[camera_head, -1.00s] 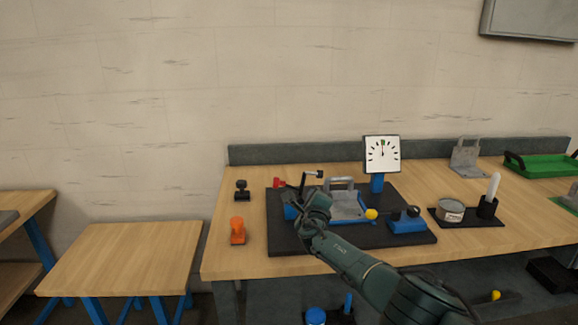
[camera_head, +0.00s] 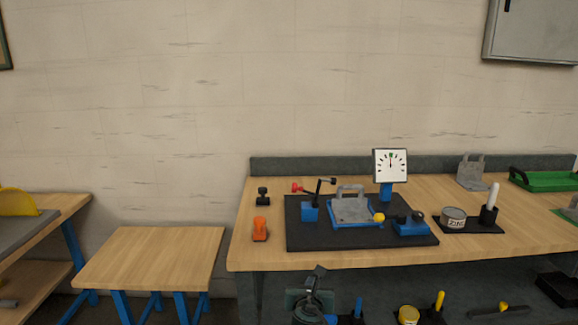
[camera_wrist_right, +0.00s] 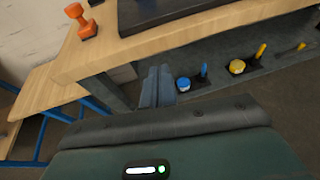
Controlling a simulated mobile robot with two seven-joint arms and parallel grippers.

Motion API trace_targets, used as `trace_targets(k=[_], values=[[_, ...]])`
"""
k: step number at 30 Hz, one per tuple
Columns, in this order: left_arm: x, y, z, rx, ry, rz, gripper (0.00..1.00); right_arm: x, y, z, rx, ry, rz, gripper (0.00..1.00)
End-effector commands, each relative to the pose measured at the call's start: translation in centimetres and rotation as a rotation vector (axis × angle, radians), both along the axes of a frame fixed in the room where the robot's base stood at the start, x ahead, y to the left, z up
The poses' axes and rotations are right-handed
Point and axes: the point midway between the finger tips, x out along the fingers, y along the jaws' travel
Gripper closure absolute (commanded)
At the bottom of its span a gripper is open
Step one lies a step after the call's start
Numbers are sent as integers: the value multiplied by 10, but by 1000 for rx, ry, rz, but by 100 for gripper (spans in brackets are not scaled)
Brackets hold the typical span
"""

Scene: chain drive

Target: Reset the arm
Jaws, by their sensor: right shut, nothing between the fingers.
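My right gripper (camera_head: 317,272) is low in the head view, in front of the bench's front edge and below its top. In the right wrist view its two fingers (camera_wrist_right: 158,84) are together and hold nothing. The dark mat (camera_head: 300,235) on the bench bears a blue fixture with a grey handled plate (camera_head: 351,209), a crank-like lever on a blue block (camera_head: 310,213) and a dial gauge (camera_head: 390,166). My left gripper does not show.
An orange tool (camera_head: 260,229) and a black stamp-like piece (camera_head: 263,196) stand left of the mat. A tin (camera_head: 453,218) and a white cylinder (camera_head: 492,197) stand right. Below are a yellow-topped pot (camera_head: 408,315) and other items. A bare wooden table (camera_head: 150,255) stands left.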

Motion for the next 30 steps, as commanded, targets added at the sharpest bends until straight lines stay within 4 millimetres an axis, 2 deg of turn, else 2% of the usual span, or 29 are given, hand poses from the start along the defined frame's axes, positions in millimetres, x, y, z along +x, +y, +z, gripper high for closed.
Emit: trace_targets(k=[1, 6, 8, 12, 18, 21, 30], values=[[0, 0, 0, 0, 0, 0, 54, -25, 1, -20, 169, 40, -71, 100], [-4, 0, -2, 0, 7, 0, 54, -107, -13, -64, 749, 157, -416, 100], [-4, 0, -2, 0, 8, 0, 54, -137, -24, -74, 934, 187, -558, 100], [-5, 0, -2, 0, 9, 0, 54, -210, -54, -89, 1315, 232, -919, 100], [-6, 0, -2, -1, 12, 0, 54, -310, -99, -83, 1705, 205, -1417, 100], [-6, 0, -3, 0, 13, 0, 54, -344, -114, -74, 1813, 172, -1589, 100], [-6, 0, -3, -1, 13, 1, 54, -416, -142, -43, 1984, 64, -1930, 100]])
